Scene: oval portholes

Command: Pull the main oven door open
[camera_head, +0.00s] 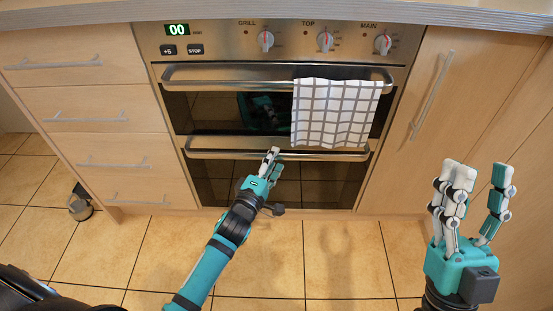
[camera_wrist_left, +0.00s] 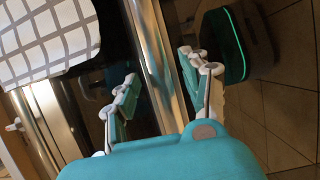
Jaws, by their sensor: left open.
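The main oven door (camera_head: 320,182) is the lower, dark glass door and looks closed. Its silver bar handle (camera_head: 225,154) runs across its top; in the left wrist view, a silver bar (camera_wrist_left: 155,55) runs between my fingers. My left gripper (camera_head: 271,160) is open at the middle of this handle, with fingers on both sides of the bar in the wrist view. I cannot tell whether they touch it. My right gripper (camera_head: 477,182) is open and empty, raised at the right, away from the oven.
The upper oven door has its own handle (camera_head: 225,83), with a checked towel (camera_head: 335,112) hanging over it. Knobs (camera_head: 325,41) line the panel above. Drawers (camera_head: 90,110) stand left and a cupboard door (camera_head: 420,125) right. The tiled floor (camera_head: 320,255) before the oven is clear apart from my arm.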

